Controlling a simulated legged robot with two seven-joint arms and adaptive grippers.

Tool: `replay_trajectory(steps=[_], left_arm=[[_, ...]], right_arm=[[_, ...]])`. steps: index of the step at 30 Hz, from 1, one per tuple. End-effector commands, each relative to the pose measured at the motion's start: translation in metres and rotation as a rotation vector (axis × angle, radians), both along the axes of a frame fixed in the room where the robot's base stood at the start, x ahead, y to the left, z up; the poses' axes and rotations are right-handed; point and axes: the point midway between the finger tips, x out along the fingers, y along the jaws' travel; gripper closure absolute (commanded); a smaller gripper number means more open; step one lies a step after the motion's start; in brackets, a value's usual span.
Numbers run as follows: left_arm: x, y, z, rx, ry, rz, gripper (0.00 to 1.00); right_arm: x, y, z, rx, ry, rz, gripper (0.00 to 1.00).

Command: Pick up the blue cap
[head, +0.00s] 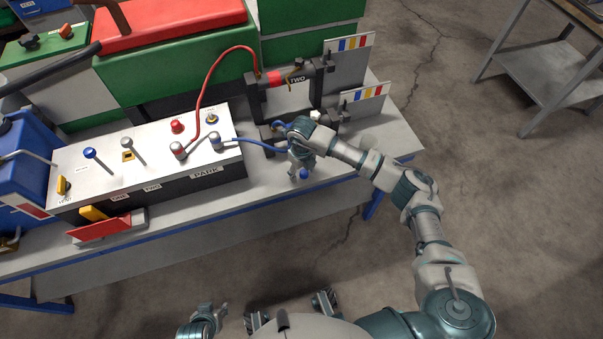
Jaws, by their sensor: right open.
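A small round blue piece, which looks like the blue cap (305,174), shows at the front part of the bench top. My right gripper (299,165) is just above and beside it in the picture, pointing down, with its jaws open. Whether the fingers touch the cap or are around it I cannot tell, since the gripper is small and partly covers that spot. My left gripper (222,311) is low at the bottom of the picture, away from the bench; its jaws are too small to read.
A white control box (110,168) with knobs, levers and red and blue hoses stands left of my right gripper. A blue hose (262,145) runs to the fittings behind the gripper. Upright plates (362,93) stand behind. The bench's front right corner is clear.

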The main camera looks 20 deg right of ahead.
Motion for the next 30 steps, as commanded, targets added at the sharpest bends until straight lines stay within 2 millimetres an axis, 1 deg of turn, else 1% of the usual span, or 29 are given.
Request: replay_trajectory(steps=[2,3,5,6,8,9,18,22,25,27,30], left_arm=[[0.0,-0.001,0.001,-0.001,0.0,0.001,0.6],[0.0,-0.002,0.001,-0.001,0.001,0.0,0.6],[0.0,-0.002,0.001,-0.001,0.001,0.0,0.6],[0.0,-0.003,0.0,-0.004,0.003,-0.001,0.6],[0.001,-0.002,0.0,-0.003,0.003,0.0,0.6],[0.002,-0.001,0.0,-0.002,0.001,0.001,0.6],[0.002,-0.001,0.0,-0.002,0.001,0.001,0.6],[0.001,-0.001,0.001,-0.001,0.006,0.002,0.6],[-0.004,0.001,0.001,0.005,0.028,0.002,0.6],[-0.016,0.004,0.0,0.016,0.075,0.002,0.6],[-0.027,0.007,0.001,0.026,0.121,0.006,0.6]], right_arm=[[-0.001,0.001,0.0,0.002,0.001,0.004,0.38],[0.0,0.0,0.0,0.003,0.001,0.004,0.4],[0.0,0.0,0.0,0.004,0.0,0.004,0.55],[0.0,-0.001,0.0,0.004,0.001,0.004,0.65],[0.0,0.0,0.0,0.003,0.001,0.004,0.8],[0.0,0.0,0.0,0.002,0.002,0.003,0.82],[-0.001,0.002,0.0,-0.002,0.002,0.002,0.82],[0.0,0.001,0.004,0.0,0.0,0.003,0.82],[0.0,0.001,0.013,0.002,-0.002,0.004,0.82],[0.0,0.001,0.022,0.003,-0.002,0.004,0.82],[0.001,0.0,0.036,0.001,-0.004,0.004,0.82]])
